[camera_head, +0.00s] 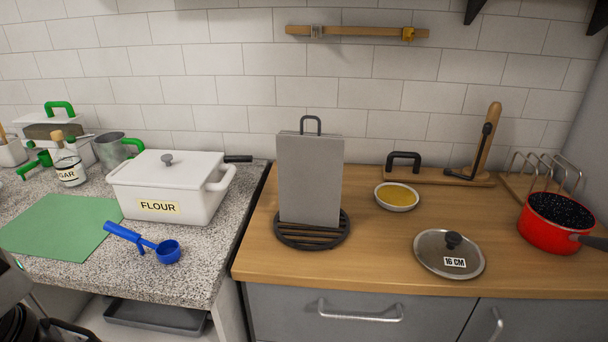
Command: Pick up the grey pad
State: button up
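The thing that best fits the grey pad is a flat grey rectangular slab (311,180). It stands upright, close to vertical, on the wooden counter toward the back wall. Its lower edge is at a round dark slatted base (312,241). A dark loop handle (311,122) shows above its top edge; I cannot tell whether the handle belongs to the slab or to a stand behind it. Nothing covers the slab's broad front face. My gripper's fingers do not show in this view.
On the wooden counter (350,268), a yellow-filled bowl (397,196) and a lid marked 16 CM (449,253) lie right of the slab; a red pot (556,224) stands farther right. Across a gap at left is the FLOUR box (168,188). Bare wood lies before the base.

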aim_at(310, 165)
jog(key=k+l+u, duration=0.1)
jog(key=l+u, duration=0.15)
jog(key=k+l+u, duration=0.25)
jog(key=l, duration=0.2)
jog(key=l+u, duration=0.25)
jog(key=k+l+u, duration=0.25)
jog(key=i+l, duration=0.1)
jog(key=i, duration=0.4)
